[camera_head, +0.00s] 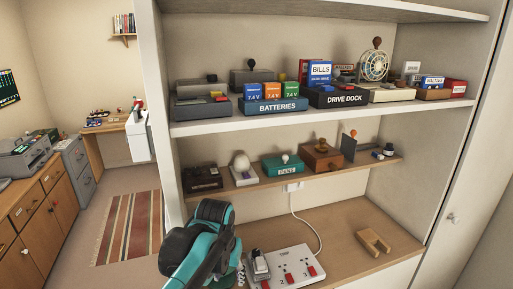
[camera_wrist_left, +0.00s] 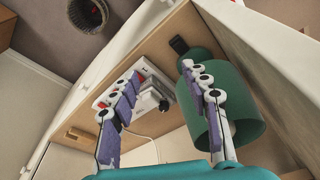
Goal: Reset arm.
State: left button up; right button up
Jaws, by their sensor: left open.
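My left arm (camera_head: 205,240), teal and black, rises at the bottom of the head view in front of the shelf unit's lowest board. In the left wrist view my left gripper (camera_wrist_left: 160,76) is open, its two purple-padded fingers wide apart with nothing held between them. Beyond the fingers lies the wooden board with a white power strip (camera_wrist_left: 103,92), partly covered by the left finger. A dark green cylinder (camera_wrist_left: 240,110) shows behind the right finger; I cannot tell what it is. My right gripper is in neither view.
The power strip with red switches (camera_head: 288,268) lies on the lowest board beside my arm. A small wooden holder (camera_head: 374,242) sits farther right. The middle shelf (camera_head: 230,184) and upper shelf (camera_head: 215,126) carry several items. Open floor with a striped rug (camera_head: 130,228) lies left.

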pick_arm(q)
jog(key=s+a+f+n+t+b, duration=0.1)
jog(key=s+a+f+t, duration=0.1)
jog(key=s+a+f, duration=0.2)
jog(key=s+a+f+n+t+b, duration=0.1)
jog(key=s+a+f, duration=0.4)
jog(key=s, duration=0.5)
jog(key=shift+a+f+t+b, duration=0.15)
jog(key=shift+a+t+b, duration=0.55)
jog(key=shift+t, duration=0.2)
